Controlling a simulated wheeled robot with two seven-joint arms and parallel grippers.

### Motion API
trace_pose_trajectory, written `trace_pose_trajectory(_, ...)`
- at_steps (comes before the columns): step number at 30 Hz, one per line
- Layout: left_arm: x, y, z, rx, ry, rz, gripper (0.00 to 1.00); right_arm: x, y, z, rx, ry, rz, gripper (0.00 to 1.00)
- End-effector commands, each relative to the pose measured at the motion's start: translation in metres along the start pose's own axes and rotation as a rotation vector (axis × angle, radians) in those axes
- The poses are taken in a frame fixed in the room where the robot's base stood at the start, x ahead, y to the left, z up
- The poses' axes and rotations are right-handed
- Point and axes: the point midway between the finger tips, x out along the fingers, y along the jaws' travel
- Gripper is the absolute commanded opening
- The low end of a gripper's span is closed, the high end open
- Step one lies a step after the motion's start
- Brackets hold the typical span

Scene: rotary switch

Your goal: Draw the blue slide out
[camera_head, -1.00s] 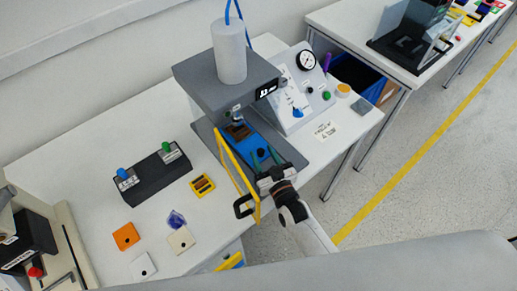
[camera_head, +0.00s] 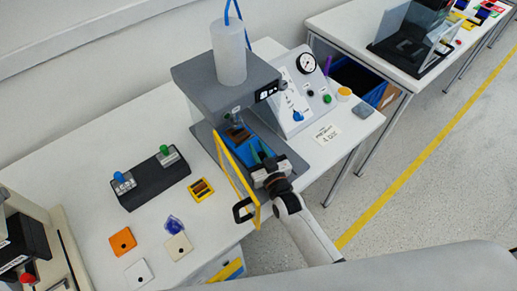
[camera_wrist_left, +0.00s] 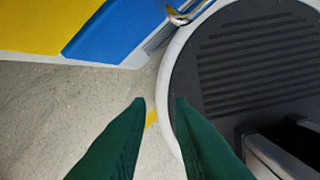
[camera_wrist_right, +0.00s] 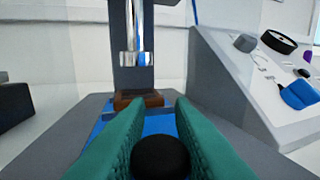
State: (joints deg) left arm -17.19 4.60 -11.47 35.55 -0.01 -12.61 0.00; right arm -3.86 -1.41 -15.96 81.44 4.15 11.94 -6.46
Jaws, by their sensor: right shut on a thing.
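The blue slide (camera_head: 259,140) lies in the grey base under the press column, with a brown block (camera_head: 236,133) at its far end. The slide also shows in the right wrist view (camera_wrist_right: 160,124), behind its round black knob (camera_wrist_right: 160,157). My right gripper (camera_head: 262,153) is at the slide's near end. Its green fingers (camera_wrist_right: 157,112) are shut on the knob, one on each side. My left gripper (camera_wrist_left: 160,100) shows only in its own wrist view. Its fingers are apart, with nothing between them, above the floor and beside my round base.
A yellow-framed guard with a black handle (camera_head: 243,211) stands just left of the slide. A slanted gauge panel (camera_head: 307,95) is to the right. A yellow slotted block (camera_head: 201,190) and a black button box (camera_head: 150,178) lie left on the white table. A metal cylinder (camera_wrist_right: 135,30) hangs above the brown block.

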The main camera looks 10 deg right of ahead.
Motion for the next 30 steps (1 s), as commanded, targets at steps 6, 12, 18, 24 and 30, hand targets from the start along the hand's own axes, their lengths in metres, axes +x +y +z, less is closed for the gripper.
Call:
trace_pose_trajectory(6, -0.009, 0.0, 0.001, 0.0, 0.0, 0.0, 0.2, -0.015, -0.004, 0.002, -0.002, 0.003, -0.001, 0.0)
trace_pose_trajectory(12, -0.032, 0.001, 0.003, 0.0, 0.0, 0.0, 0.2, -0.07, -0.019, 0.002, -0.004, 0.009, 0.0, 0.0)
trace_pose_trajectory(18, -0.043, 0.001, 0.004, -0.001, 0.0, 0.0, 0.2, -0.113, -0.03, 0.0, -0.002, 0.006, 0.0, 0.0)
trace_pose_trajectory(24, -0.044, 0.001, 0.004, 0.0, 0.001, 0.0, 0.2, -0.126, -0.034, 0.0, -0.001, 0.001, 0.0, 0.0)
trace_pose_trajectory(30, -0.044, 0.001, 0.005, 0.0, -0.001, 0.0, 0.2, -0.126, -0.034, -0.001, -0.001, 0.002, -0.001, 0.0)
